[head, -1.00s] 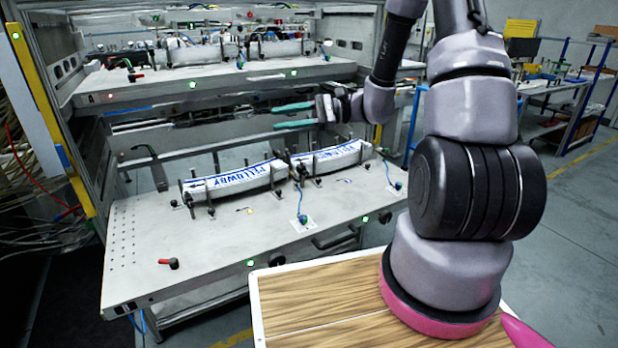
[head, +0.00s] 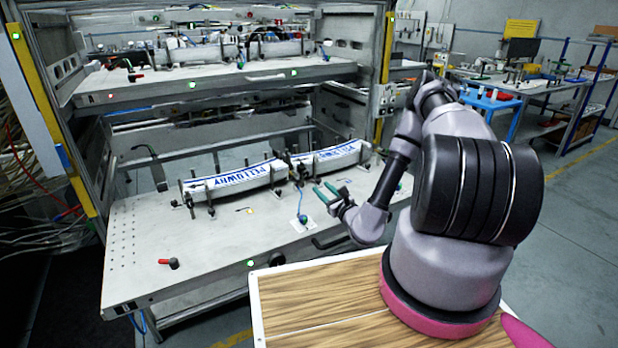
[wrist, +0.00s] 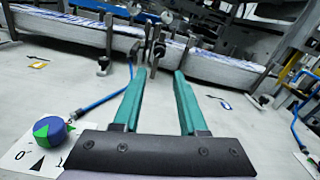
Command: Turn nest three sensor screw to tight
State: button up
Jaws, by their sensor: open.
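A round blue and green sensor screw (head: 303,218) sits on a white card on the lower shelf, with a blue cable rising behind it. It also shows at the lower left of the wrist view (wrist: 50,132), where its card (wrist: 25,158) carries a 0 and a black wedge mark. Which nest number it belongs to cannot be read. My gripper (head: 325,192) is open and empty, its teal fingers above the shelf beside this screw. In the wrist view my gripper (wrist: 164,78) points at the label nests, with the screw to the left of its fingers, apart from them.
Two long nests (head: 235,180) (head: 325,156) with blue-lettered strips stand on the lower shelf (head: 150,235), with clamps and posts. A red-black handle (head: 168,263) lies front left. The upper shelf (head: 150,92) overhangs at the back. A second card (wrist: 308,165) shows at right.

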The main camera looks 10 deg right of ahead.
aim_at(307, 174)
jog(key=x, duration=1)
jog(key=shift+r, duration=0.1)
grip_shut()
